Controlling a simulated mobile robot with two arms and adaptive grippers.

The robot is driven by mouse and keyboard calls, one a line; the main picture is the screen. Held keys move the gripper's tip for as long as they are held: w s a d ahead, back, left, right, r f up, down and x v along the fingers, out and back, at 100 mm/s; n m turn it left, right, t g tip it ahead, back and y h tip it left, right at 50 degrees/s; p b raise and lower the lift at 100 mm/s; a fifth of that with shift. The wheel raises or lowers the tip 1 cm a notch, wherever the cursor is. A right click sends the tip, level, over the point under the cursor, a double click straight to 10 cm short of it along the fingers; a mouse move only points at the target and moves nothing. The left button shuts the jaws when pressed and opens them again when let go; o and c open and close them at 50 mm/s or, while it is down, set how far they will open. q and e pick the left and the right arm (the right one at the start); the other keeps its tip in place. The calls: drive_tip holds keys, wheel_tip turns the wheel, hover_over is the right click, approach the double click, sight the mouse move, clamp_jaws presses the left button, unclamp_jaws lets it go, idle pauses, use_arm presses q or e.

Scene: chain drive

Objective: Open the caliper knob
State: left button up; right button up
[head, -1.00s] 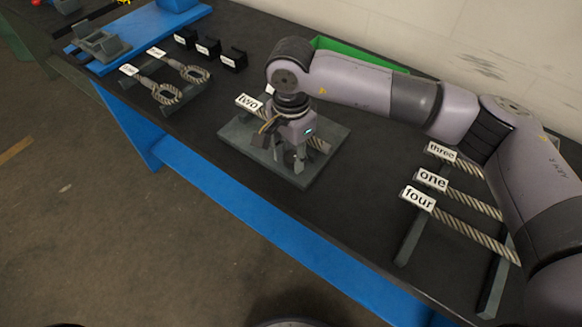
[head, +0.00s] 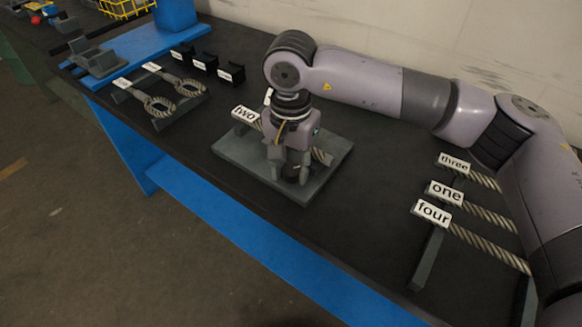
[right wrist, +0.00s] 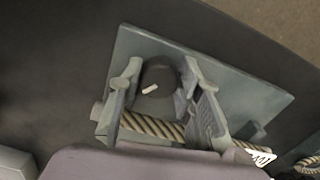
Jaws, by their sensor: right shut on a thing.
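The caliper (head: 245,160) is a grey plate fixture on the dark bench, with the rope labelled "two" (head: 322,156) lying across it. My right gripper (head: 290,174) points down over the plate. In the right wrist view the caliper knob (right wrist: 165,78) is a dark round cap with a white mark, near the plate's edge and beside the rope (right wrist: 152,127). The fingers of my right gripper (right wrist: 159,84) stand on either side of the knob and are shut on it. In the head view the gripper mostly hides the knob. My left gripper is out of view.
Ropes labelled "three" (head: 484,180), "one" (head: 488,217) and "four" (head: 490,249) lie on rails at the right. Looped ropes (head: 160,106) and black blocks (head: 231,73) are at the back left. The bench in front of the plate is clear.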

sight(291, 169)
drive_tip(key=o, duration=0.9)
wheel_tip(291, 169, up, 12)
idle(0.3)
